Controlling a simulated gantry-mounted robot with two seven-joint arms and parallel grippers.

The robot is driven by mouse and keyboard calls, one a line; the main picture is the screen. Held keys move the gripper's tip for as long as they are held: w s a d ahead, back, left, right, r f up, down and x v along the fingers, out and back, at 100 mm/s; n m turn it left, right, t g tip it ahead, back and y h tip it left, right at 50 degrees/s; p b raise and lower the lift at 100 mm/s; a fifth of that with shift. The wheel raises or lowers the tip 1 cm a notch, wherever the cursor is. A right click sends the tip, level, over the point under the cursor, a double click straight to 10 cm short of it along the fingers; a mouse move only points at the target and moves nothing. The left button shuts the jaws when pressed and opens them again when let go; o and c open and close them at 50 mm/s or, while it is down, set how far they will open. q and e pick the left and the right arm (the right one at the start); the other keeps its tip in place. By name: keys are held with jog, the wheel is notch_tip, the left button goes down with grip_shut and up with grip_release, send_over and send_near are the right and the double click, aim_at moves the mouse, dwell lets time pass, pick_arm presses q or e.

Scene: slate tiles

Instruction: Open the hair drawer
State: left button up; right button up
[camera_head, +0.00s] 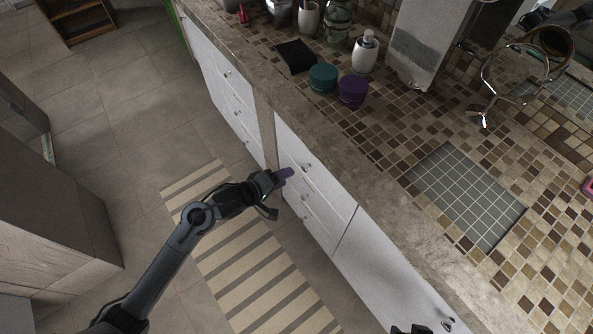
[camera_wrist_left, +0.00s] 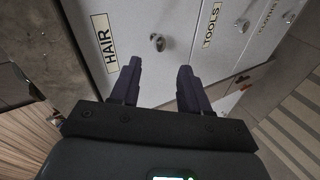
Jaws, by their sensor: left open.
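The hair drawer (camera_wrist_left: 130,22) is a white drawer front with a HAIR label (camera_wrist_left: 105,50) and a round metal knob (camera_wrist_left: 157,41). It looks closed. In the head view the hair drawer (camera_head: 292,145) is the top one of a stack under the counter. My left gripper (camera_head: 286,176) is in front of this stack. In the left wrist view my left gripper (camera_wrist_left: 159,70) is open, its dark purple fingers pointing at the hair drawer. The knob lies ahead, roughly between the fingertips, and appears apart from them. A dark part at the head view's bottom edge may be my right gripper (camera_head: 410,329).
A TOOLS drawer (camera_wrist_left: 222,42) and another labelled drawer sit beside the hair drawer, looking closed. The tiled counter (camera_head: 400,130) above holds a teal jar (camera_head: 323,78), a purple jar (camera_head: 352,91) and a soap dispenser (camera_head: 366,53). A striped rug (camera_head: 235,255) lies on open floor.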

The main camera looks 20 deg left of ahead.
aim_at(303, 169)
pick_arm(q)
jog(key=b+x, duration=0.2)
jog(key=x, duration=0.4)
jog(key=shift+w+d+f+b, duration=0.3)
jog(key=shift+w+b, duration=0.1)
jog(key=shift+w, duration=0.1)
jog(key=shift+w+d, duration=0.1)
jog(key=shift+w, duration=0.2)
grip_shut()
